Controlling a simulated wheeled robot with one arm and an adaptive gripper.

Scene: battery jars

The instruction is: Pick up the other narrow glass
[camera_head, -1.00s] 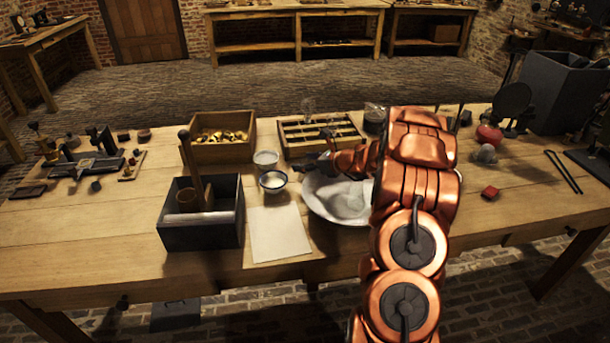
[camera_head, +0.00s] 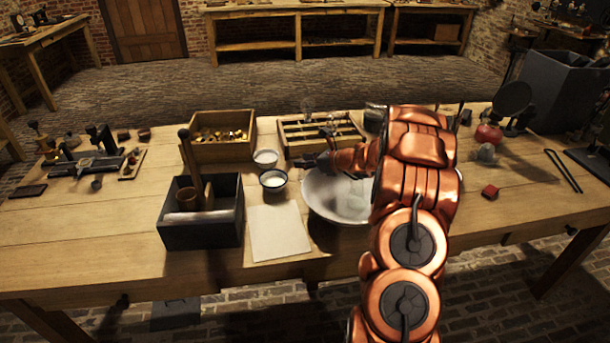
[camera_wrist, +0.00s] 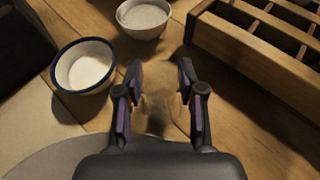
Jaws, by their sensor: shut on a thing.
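My gripper (camera_wrist: 159,76) shows in the wrist view with its two fingers apart around a faint, clear shape, which looks like a narrow glass (camera_wrist: 158,98). The glass is see-through and its outline is hard to make out. In the head view my gripper (camera_head: 316,160) is low over the table, between the small bowls and the large white bowl, partly hidden by my arm. Another clear narrow glass (camera_head: 307,107) shows faintly at the wooden compartment rack.
Close by are a blue-rimmed bowl (camera_wrist: 84,68), a second small bowl (camera_wrist: 144,17) and the wooden rack (camera_wrist: 235,42). A large white bowl (camera_head: 320,203) lies under my arm. A paper sheet (camera_head: 279,232), a dark box (camera_head: 203,234) and a brass-filled crate (camera_head: 220,152) stand left.

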